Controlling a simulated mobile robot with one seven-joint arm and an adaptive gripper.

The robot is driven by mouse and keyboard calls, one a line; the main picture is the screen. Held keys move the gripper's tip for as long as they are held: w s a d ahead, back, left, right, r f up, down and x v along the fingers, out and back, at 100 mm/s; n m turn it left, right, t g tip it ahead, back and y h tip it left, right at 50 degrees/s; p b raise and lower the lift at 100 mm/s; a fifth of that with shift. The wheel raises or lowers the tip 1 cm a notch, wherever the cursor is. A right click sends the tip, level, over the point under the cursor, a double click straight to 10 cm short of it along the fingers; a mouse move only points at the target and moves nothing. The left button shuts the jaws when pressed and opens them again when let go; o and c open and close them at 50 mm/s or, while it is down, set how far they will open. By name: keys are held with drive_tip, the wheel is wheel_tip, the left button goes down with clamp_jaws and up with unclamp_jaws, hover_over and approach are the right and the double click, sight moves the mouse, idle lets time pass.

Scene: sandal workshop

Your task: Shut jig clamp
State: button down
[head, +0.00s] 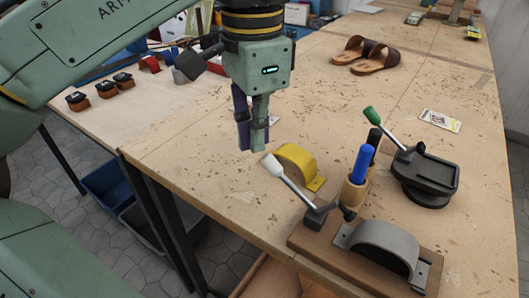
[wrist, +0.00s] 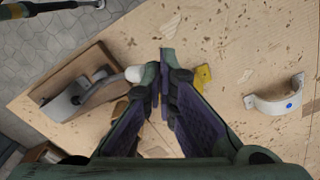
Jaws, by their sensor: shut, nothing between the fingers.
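The jig (head: 345,268) is a wooden base with a grey arch (head: 385,243) on it, at the lower right of the head view. Its clamp lever (head: 292,182) has a white knob and tilts up and left, away from the arch. The jig (wrist: 92,60) is at the left of the wrist view, with the white knob (wrist: 133,74) just left of my fingertips. My gripper (head: 253,142) is shut and empty, pointing down, above and slightly left of the knob. In the wrist view my gripper's fingertips (wrist: 165,78) look close to the knob; contact is unclear.
A yellow arch (head: 297,165) lies behind the lever. A wooden holder (head: 354,190) with blue and black handles stands beside the clamp. A black fixture (head: 425,175) with a green-tipped lever is at right. Sandals (head: 367,54) lie farther back. A loose grey arch (wrist: 278,107) shows in the wrist view.

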sight(272, 158)
drive_tip(key=shift+f+b, duration=1.1)
drive_tip(key=shift+f, duration=1.35)
drive_tip(key=shift+s+d+r, duration=0.15)
drive_tip(key=shift+s+d, duration=0.05)
drive_tip(key=shift+s+d+r+p, duration=0.15)
drive_tip(key=shift+s+d+p, duration=0.2)
drive_tip(key=shift+d+p, duration=0.05)
drive_tip(key=shift+s+d+r, duration=0.15)
drive_tip(key=shift+s+d, duration=0.1)
drive_tip(key=shift+d, duration=0.4)
drive_tip(key=shift+a, duration=0.2)
drive_tip(key=shift+d+r, duration=0.1)
drive_tip(key=shift+r, duration=0.05)
